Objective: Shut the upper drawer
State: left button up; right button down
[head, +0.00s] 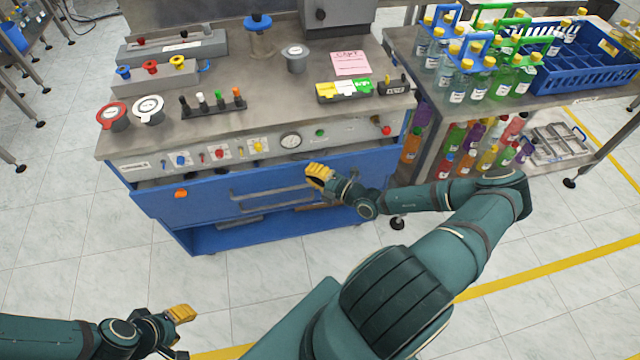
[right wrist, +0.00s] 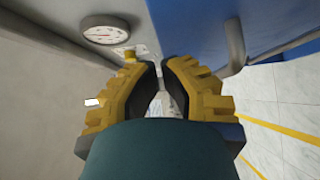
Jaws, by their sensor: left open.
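The upper drawer (head: 215,200) is a blue front with a long grey bar handle (head: 270,191), below the control panel of the workbench. It stands out from the bench, with a dark gap along its top edge at the left. My right gripper (head: 318,172) is at the drawer's top edge, near the handle's right end; contact is unclear. In the right wrist view its yellow fingers (right wrist: 160,66) are nearly together with nothing visible between them, beside the blue drawer front (right wrist: 192,28) and handle (right wrist: 235,48). My left gripper (head: 188,334) is open and empty, low over the floor.
The workbench top (head: 270,100) holds knobs, pegs and a pink note (head: 351,63). Its panel has a round gauge (head: 291,141). A side table (head: 460,110) at the right carries bottles and a blue crate (head: 575,85). The floor in front is free.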

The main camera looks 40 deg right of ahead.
aim_at(309, 162)
jog(key=shift+w+d, duration=0.35)
jog(key=shift+w, duration=0.2)
jog(key=shift+w+d, duration=0.4)
jog(key=shift+w, duration=0.2)
jog(key=shift+w+d, duration=0.35)
jog(key=shift+w, duration=0.2)
jog(key=shift+s+a, duration=0.1)
